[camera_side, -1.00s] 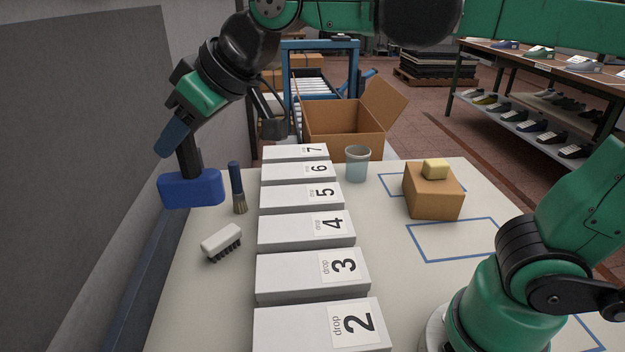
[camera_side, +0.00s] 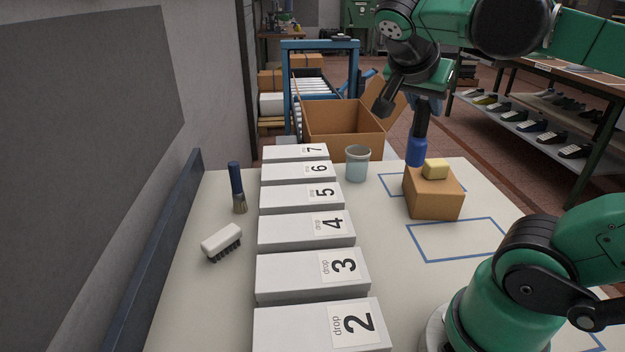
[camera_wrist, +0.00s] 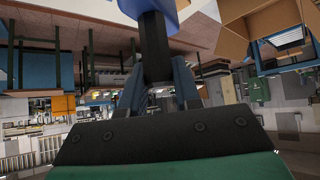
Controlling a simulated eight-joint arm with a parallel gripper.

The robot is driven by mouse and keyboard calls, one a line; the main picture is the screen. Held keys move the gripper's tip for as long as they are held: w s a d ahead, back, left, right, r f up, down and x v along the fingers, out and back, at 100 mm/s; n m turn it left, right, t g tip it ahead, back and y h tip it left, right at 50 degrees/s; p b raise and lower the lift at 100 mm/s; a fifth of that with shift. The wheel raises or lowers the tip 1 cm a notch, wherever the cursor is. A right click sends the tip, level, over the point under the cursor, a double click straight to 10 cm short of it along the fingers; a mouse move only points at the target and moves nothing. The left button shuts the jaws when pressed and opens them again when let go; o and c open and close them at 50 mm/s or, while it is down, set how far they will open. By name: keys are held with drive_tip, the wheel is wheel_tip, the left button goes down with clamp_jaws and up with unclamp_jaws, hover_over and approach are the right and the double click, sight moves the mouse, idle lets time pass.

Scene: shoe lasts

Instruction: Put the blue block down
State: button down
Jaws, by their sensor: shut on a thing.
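The blue block (camera_side: 416,151) hangs in the air by its black post, seen narrow end on in the side view. My gripper (camera_side: 423,103) is shut on the post above it and points down. In the wrist view my fingers (camera_wrist: 157,80) close around the black post (camera_wrist: 154,48), and part of the blue block (camera_wrist: 146,7) shows at the top edge.
Blue outlines (camera_side: 458,239) mark the right of the table. A glass (camera_side: 357,165), a row of white numbered boxes (camera_side: 306,230), a paint brush (camera_side: 238,190) and a scrub brush (camera_side: 221,241) stand or lie further left.

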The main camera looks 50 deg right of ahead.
wheel_tip(320, 180, down, 19)
drive_tip(key=shift+r, duration=0.2)
idle(0.7)
drive_tip(key=c, duration=0.6)
unclamp_jaws()
drive_tip(key=shift+a, duration=0.1)
drive_tip(key=v, duration=1.2)
drive_tip(key=w+a+n+t+y, duration=0.1)
drive_tip(key=w+n+t+y, duration=0.1)
drive_tip(key=n, duration=0.4)
drive_tip(key=w+a+f+n+t+y, duration=0.1)
drive_tip(key=w+a+n+t+y, duration=0.1)
drive_tip(key=n, duration=0.4)
drive_tip(key=w+a+n+t+y, duration=0.2)
drive_tip(key=w+n+t+y, duration=0.1)
drive_tip(key=n+y, duration=0.2)
drive_tip(key=shift+w+a+f+n, duration=0.15)
drive_tip(key=shift+w+a+n, duration=0.1)
drive_tip(key=shift+n, duration=0.25)
